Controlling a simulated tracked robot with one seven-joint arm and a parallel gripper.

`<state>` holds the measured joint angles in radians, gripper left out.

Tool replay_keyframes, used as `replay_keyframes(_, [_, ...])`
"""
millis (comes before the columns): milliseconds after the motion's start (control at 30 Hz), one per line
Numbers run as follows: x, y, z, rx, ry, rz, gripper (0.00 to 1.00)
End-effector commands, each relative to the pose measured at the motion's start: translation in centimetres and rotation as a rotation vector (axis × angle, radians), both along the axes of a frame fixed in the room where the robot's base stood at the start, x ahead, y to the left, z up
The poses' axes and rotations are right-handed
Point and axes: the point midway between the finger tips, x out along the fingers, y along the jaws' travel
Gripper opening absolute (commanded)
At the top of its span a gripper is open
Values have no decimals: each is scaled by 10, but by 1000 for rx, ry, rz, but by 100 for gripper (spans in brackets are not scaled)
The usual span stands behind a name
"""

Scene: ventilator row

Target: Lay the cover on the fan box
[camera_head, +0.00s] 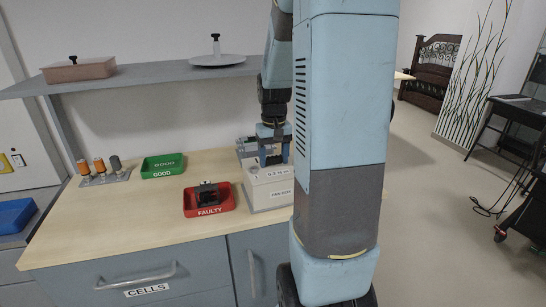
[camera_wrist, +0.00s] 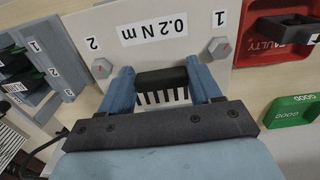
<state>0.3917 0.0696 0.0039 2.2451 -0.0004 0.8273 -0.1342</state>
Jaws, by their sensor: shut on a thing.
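The white fan box (camera_head: 270,193) stands on the table in the head view, to the right of the red tray. Its pale top with a "0.2 N m" label and two hex bolts marked 1 and 2 shows in the wrist view (camera_wrist: 150,55). My gripper (camera_head: 272,158) points down over the back part of the box. In the wrist view my gripper (camera_wrist: 165,90) is shut on a black grip with pale, dark-slotted material beside it, which looks like the cover (camera_wrist: 162,78).
The red FAULTY tray (camera_head: 222,204), holding a black part (camera_head: 208,192), is close left of the box. A green GOOD tray (camera_head: 150,167) and a cell rack (camera_head: 95,180) stand farther left. The shelf (camera_head: 140,75) above carries a brown knobbed block (camera_head: 80,70) and a pale disc (camera_head: 217,60).

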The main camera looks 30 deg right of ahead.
Motion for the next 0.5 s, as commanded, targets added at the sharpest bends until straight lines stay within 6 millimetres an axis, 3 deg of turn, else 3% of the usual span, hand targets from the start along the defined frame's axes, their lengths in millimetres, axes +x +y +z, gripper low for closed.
replay_keyframes(367, [0, 0, -1, 0, -1, 0, 27])
replay_keyframes(400, [0, 0, -1, 0, -1, 0, 67])
replay_keyframes(500, [0, 0, -1, 0, -1, 0, 77])
